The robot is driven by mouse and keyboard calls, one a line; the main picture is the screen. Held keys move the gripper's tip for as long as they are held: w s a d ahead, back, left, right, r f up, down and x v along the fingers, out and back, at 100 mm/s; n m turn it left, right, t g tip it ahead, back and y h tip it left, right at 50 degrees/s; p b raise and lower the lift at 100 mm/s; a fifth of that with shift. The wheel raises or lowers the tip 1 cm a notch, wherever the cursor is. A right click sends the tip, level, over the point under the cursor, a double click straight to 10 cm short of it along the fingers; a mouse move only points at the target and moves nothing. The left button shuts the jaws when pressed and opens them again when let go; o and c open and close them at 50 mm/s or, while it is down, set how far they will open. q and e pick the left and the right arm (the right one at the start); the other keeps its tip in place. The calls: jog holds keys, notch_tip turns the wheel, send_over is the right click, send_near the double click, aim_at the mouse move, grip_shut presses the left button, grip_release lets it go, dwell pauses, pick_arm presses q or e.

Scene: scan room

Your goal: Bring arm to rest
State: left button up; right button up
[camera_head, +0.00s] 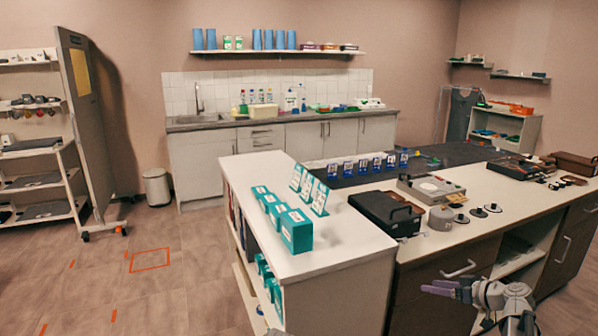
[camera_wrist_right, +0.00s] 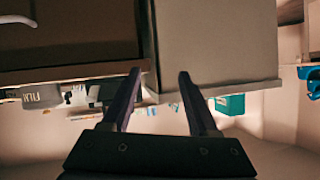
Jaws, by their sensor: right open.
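My right gripper (camera_head: 440,290) is at the lower right of the head view, in front of the dark drawer fronts of the island counter (camera_head: 345,258). Its grey arm comes in from the bottom right. In the right wrist view the two dark fingers (camera_wrist_right: 160,90) stand apart with nothing between them, so it is open and empty. The picture there looks upside down, with the cabinet faces filling the top. My left gripper is not in view.
Teal boxes (camera_head: 296,230) and a black case (camera_head: 386,213) stand on the counter. A drawer handle (camera_head: 458,269) juts out near my right gripper. A wheeled partition (camera_head: 84,120) and shelves stand at left. The floor (camera_head: 160,290) at left is open, with orange markings.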

jog(key=s+a+f+g+h, duration=0.1)
jog(key=s+a+f+g, duration=0.2)
jog(key=a, duration=0.5)
jog(key=s+a+f+g, duration=0.2)
jog(key=s+a+f, duration=0.15)
jog(key=a, duration=0.55)
jog(key=s+a+f+g+h, duration=0.1)
jog(key=s+a+f+g, duration=0.2)
jog(key=a, duration=0.5)
jog(key=s+a+f+m+g+h, duration=0.1)
jog(key=s+a+h, duration=0.25)
jog(key=s, duration=0.45)
jog(key=s+a+f+g+h, duration=0.25)
jog(key=s+a, duration=0.25)
jog(key=s, duration=0.4)
notch_tip(320, 180, up, 17)
jog(key=t+h+p, duration=0.1)
jog(key=p, duration=1.5)
jog(key=shift+r+p, duration=0.15)
jog(key=shift+p, duration=0.15)
jog(key=shift+a, duration=0.1)
